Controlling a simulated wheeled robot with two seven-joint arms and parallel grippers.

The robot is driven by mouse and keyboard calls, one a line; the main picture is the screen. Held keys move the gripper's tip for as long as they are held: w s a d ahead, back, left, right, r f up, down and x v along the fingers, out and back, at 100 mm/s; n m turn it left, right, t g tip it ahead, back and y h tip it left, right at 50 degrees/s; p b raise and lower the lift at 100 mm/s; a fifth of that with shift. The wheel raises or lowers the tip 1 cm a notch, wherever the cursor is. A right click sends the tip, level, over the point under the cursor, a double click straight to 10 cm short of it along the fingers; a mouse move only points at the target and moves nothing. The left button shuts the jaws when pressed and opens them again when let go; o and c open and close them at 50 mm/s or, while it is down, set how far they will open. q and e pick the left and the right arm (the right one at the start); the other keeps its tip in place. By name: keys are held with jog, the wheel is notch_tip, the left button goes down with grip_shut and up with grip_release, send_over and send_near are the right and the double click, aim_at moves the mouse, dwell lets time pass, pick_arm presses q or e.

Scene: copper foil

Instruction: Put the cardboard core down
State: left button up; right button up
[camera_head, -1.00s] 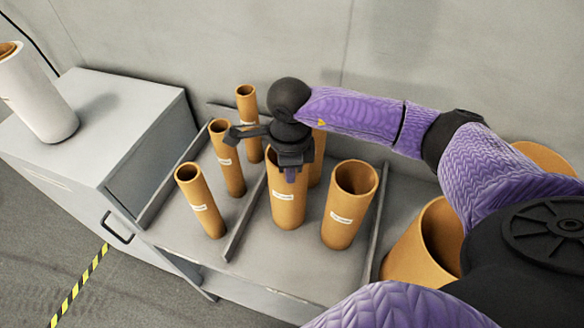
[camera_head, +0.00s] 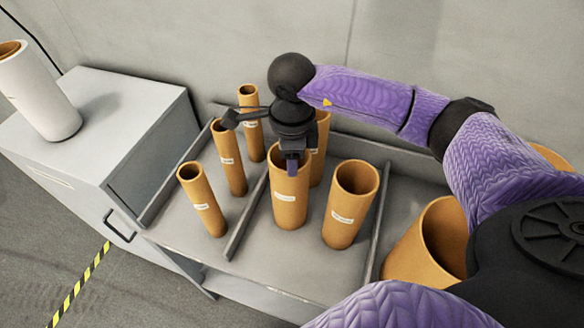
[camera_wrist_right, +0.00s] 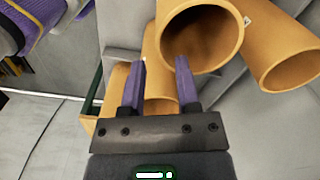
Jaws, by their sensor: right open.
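The cardboard core (camera_head: 289,208), a brown open tube with a white label, stands upright in the middle bay of the grey divided rack. My right gripper (camera_head: 292,166) is right above its open top, with a purple finger showing against the opening. In the right wrist view my right gripper (camera_wrist_right: 160,72) is open, its two fingers apart and nothing clamped between them. A wide tube mouth (camera_wrist_right: 202,36) shows just beyond the right finger; I cannot tell whether that finger touches its rim. My left gripper is not in view.
Thinner tubes (camera_head: 202,203) stand in the left bay. A similar wide tube (camera_head: 349,210) stands close right of the core, another (camera_head: 320,145) behind it. A larger tube (camera_head: 430,245) is farther right. A white roll (camera_head: 35,95) stands on the grey cabinet (camera_head: 105,105).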

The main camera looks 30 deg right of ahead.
notch_tip(320, 180, up, 8)
jog(key=shift+f, duration=0.15)
dwell(0.8)
